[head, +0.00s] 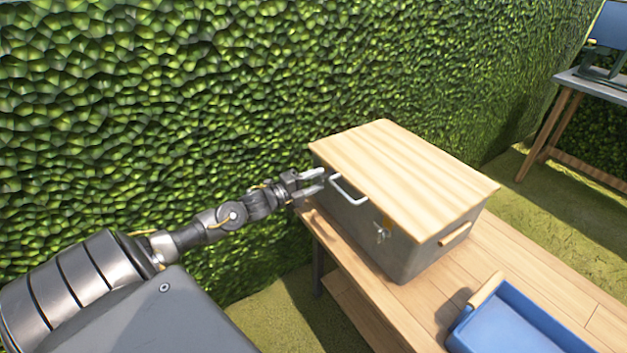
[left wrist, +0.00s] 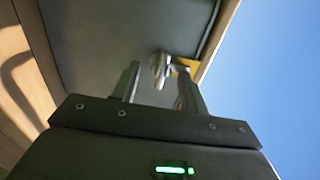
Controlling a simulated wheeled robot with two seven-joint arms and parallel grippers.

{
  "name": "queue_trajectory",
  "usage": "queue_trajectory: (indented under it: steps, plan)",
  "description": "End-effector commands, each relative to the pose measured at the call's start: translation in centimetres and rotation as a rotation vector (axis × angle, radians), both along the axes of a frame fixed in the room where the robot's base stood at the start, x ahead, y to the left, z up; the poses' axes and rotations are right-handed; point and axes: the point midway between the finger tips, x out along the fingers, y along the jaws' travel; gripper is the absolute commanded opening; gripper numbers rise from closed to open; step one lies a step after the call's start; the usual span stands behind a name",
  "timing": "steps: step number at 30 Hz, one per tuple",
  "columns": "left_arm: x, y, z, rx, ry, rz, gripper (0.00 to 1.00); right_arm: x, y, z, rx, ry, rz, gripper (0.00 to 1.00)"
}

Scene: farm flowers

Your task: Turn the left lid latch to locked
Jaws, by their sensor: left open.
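A grey box (head: 400,248) with a pale wooden lid (head: 405,175) stands shut on a wooden bench. My left gripper (head: 319,181) is open at the left end of the box's front face. In the left wrist view, the left latch (left wrist: 158,66), a silver knob by a yellow plate (left wrist: 185,65) near the lid edge, shows between or just beyond the open fingertips (left wrist: 158,72). I cannot tell whether they touch it or how far it is turned. In the head view the gripper hides most of this latch. The right latch (head: 381,233) is silver. My right gripper is out of view.
A white bar handle (head: 348,190) sticks out from the box front close to my left gripper's right. A wooden side handle (head: 455,234) is on the box. A blue tray (head: 515,325) lies on the bench (head: 545,265) at right. A hedge (head: 200,90) stands behind.

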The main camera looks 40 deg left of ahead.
Motion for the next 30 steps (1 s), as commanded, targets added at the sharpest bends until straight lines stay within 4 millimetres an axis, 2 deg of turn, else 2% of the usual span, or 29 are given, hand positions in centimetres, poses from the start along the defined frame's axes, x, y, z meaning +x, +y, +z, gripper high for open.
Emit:
queue_trajectory:
  steps: [5, 15, 21, 30]
  plan:
    - [-1.0, 0.3, -0.1, 0.000, 0.001, 0.001, 0.44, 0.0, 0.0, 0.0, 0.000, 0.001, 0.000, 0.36]
    - [-6.7, 2.0, -0.1, 0.001, 0.004, -0.001, 0.44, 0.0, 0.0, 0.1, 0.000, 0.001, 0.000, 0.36]
    - [-9.2, 2.8, -0.1, 0.001, 0.003, 0.000, 0.44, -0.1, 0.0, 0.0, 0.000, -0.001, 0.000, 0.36]
    - [-10.4, 3.1, 0.0, 0.000, 0.000, 0.000, 0.44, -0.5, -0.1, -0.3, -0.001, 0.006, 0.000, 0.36]
